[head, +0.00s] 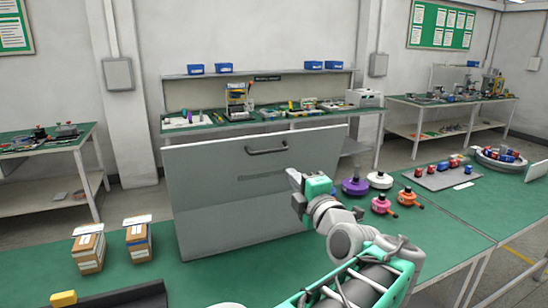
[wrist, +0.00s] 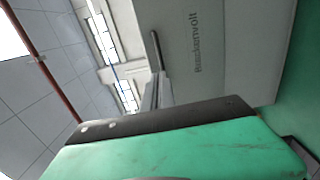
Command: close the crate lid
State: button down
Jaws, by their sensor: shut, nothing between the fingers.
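The crate lid (head: 225,175) is a large grey panel that stands upright, tilted a little, on the green table in the head view. It has a dark bar handle (head: 267,149) near its top edge and a small label below. A crease runs across its lower part; I cannot tell whether the strip below is the crate's front. The crate's inside is hidden. My gripper (head: 294,180) is shut and empty in front of the panel's right part, below and right of the handle. In the wrist view the panel (wrist: 215,50) fills the upper right, with lettering on it.
Two small cardboard boxes (head: 88,250) (head: 138,240) stand left of the panel, behind a dark tray (head: 125,297). Purple (head: 355,187), white, pink and orange round parts stand right of my gripper. A grey mat (head: 440,178) with red and blue parts lies farther right.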

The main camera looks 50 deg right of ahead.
aim_at(269, 152)
jog(key=p+x, duration=0.4)
jog(key=x, duration=0.8)
jog(key=shift+a+p, duration=0.1)
jog(key=shift+p, duration=0.3)
jog(key=shift+w+d+f, duration=0.1)
jog(key=shift+w+d, duration=0.15)
jog(key=shift+w, duration=0.15)
